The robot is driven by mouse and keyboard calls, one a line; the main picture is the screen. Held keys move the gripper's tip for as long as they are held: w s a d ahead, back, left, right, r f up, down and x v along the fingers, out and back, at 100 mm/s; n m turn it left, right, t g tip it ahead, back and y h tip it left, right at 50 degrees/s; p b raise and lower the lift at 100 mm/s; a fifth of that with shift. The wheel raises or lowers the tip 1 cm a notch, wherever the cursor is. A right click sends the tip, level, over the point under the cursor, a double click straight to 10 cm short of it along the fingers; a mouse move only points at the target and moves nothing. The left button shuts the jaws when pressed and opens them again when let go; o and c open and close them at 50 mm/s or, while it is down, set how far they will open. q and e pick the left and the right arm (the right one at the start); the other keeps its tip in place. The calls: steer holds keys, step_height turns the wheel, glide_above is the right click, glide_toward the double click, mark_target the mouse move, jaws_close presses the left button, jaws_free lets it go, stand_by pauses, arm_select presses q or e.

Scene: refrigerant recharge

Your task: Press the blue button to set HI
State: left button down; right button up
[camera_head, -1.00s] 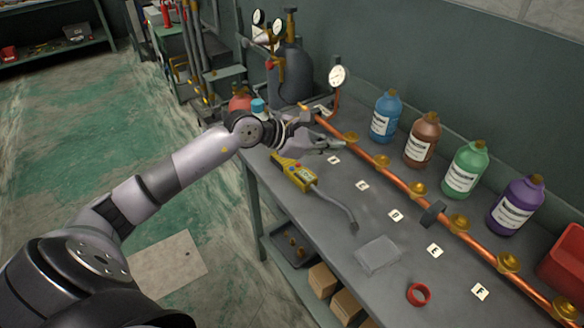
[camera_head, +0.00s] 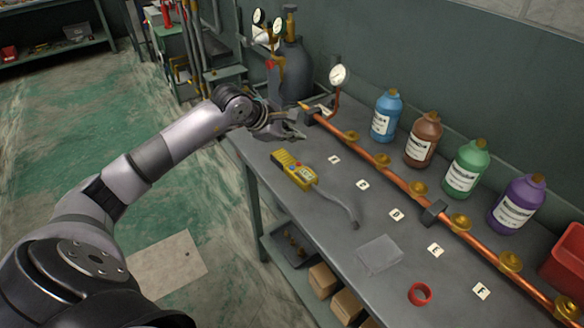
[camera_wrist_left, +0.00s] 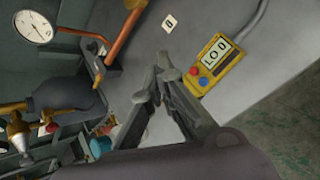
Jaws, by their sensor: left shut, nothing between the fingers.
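The yellow handheld detector (camera_head: 294,170) lies on the grey bench, its grey flexible probe trailing toward the front right. In the left wrist view the detector (camera_wrist_left: 220,62) shows a screen reading "LO 0". A red button (camera_wrist_left: 194,71) and a blue button (camera_wrist_left: 203,81) sit side by side below the screen. My left gripper (camera_head: 298,134) is shut and empty, beyond the detector and above the bench. In the left wrist view its fingertips (camera_wrist_left: 166,64) are apart from the detector, left of the buttons. My right gripper is not in view.
A copper pipe (camera_head: 385,170) with brass fittings runs along the bench, behind lettered tags. Blue (camera_head: 386,118), brown, green and purple bottles stand behind it. A dark tank (camera_head: 291,72) with gauges is beyond the gripper.

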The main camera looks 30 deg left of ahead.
arm_select(q)
steer(key=b, duration=0.3)
glide_above(293, 171)
step_height(293, 171, down, 6)
steer(key=shift+w+f, duration=0.1)
steer(key=shift+f, duration=0.15)
steer(key=shift+f+b, duration=0.55)
steer(key=shift+b, duration=0.1)
steer(key=shift+f, duration=0.1)
stand_by(0.4)
steer(key=shift+f+b, duration=0.35)
steer(key=shift+b, duration=0.25)
steer(key=shift+f+b, duration=0.35)
steer(key=shift+b, duration=0.1)
stand_by(0.4)
steer(key=shift+r, duration=0.1)
steer(key=shift+r+p, duration=0.3)
steer(key=shift+r, duration=0.4)
